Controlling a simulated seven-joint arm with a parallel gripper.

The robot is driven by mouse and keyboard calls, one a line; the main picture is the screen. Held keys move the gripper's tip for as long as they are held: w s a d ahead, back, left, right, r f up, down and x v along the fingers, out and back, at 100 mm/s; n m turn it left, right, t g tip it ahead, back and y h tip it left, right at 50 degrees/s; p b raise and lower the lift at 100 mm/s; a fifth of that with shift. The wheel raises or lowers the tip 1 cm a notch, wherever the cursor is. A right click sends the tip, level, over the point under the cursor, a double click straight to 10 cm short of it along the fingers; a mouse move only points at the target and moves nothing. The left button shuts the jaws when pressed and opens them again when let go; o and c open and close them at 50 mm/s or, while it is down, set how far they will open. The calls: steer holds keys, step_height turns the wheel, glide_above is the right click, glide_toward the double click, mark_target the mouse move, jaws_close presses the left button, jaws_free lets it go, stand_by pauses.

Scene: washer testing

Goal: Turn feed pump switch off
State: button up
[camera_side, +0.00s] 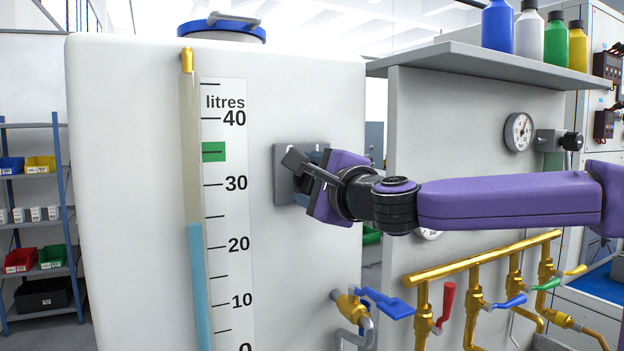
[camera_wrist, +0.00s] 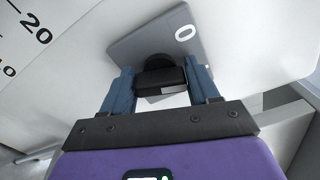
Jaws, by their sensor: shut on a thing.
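The feed pump switch is a grey plate on the front of the white tank, seen in the side view (camera_side: 283,160) and in the wrist view (camera_wrist: 128,47). A white "0" mark (camera_wrist: 185,32) shows on the plate. A black knob (camera_wrist: 155,62) stands out from the plate. My gripper (camera_wrist: 163,88) is shut on the black knob, one blue finger on each side. In the side view my gripper (camera_side: 308,172) is up against the plate and hides most of the switch. Any other mark on the plate is hidden.
The white tank (camera_side: 130,150) carries a litres scale (camera_side: 227,270) with blue liquid to about 23. Below my arm are a blue-handled valve (camera_side: 385,303) and brass pipes (camera_side: 480,262) with coloured levers. A shelf (camera_side: 480,62) with bottles is at upper right.

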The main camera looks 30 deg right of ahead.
steer(key=n, duration=0.4)
steer(key=shift+n, duration=0.3)
steer(key=shift+f+n, duration=0.15)
steer(key=shift+n, duration=2.35)
steer(key=shift+a, duration=0.1)
steer(key=o, duration=1)
steer(key=shift+c, duration=0.2)
steer(key=shift+s, duration=0.15)
steer(key=s, duration=1.7)
steer(key=shift+s, duration=0.15)
